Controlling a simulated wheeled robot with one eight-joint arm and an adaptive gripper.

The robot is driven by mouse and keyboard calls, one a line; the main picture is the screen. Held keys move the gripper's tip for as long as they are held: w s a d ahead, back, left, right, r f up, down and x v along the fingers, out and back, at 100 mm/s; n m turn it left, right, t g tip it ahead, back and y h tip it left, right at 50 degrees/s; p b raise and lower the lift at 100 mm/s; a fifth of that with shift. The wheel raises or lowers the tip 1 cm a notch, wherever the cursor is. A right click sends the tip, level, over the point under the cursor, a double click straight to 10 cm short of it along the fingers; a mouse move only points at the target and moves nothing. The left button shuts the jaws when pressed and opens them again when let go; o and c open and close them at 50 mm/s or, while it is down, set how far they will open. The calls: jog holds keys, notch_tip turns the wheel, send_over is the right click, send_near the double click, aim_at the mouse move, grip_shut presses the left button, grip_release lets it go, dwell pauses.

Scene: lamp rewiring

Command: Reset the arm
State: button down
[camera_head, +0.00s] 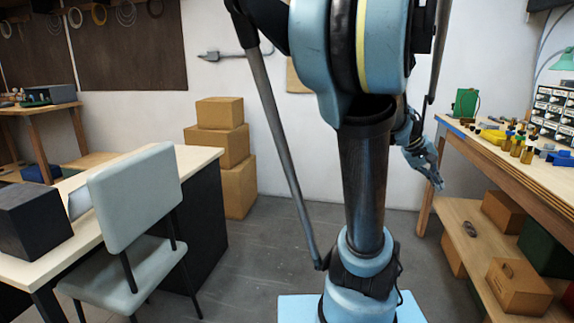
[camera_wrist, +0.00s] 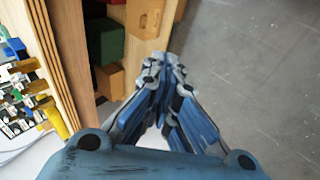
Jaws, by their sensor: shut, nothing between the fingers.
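My arm fills the middle of the head view. My gripper (camera_head: 437,183) hangs to the right of the arm column, pointing down, just left of the workbench's front edge. In the wrist view my gripper (camera_wrist: 165,62) is shut, with its blue and grey fingers together and nothing between them. Bare grey floor lies beneath and to the right of it there. The gripper appears apart from the workbench (camera_head: 492,153).
The workbench at right holds several small parts and has a lower shelf (camera_head: 470,207) with boxes (camera_head: 517,286). At left stand a grey chair (camera_head: 137,197) and a desk (camera_head: 185,158). Cardboard boxes (camera_head: 219,146) are stacked by the wall. Floor (camera_head: 290,225) between is clear.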

jog(key=s+a+f+n+y, duration=0.1)
jog(key=a+f, duration=0.3)
jog(key=a, duration=0.6)
jog(key=s+a+f+n+t+y, duration=0.1)
jog(key=s+a+f+y, duration=0.3)
jog(key=a, duration=0.5)
jog(key=s+a+f+n+t+y, duration=0.1)
jog(key=a+f, duration=0.4)
jog(key=a, duration=0.5)
jog(key=shift+s+a+f+y, duration=0.3)
jog(key=shift+s+y, duration=0.5)
jog(key=shift+d, duration=0.1)
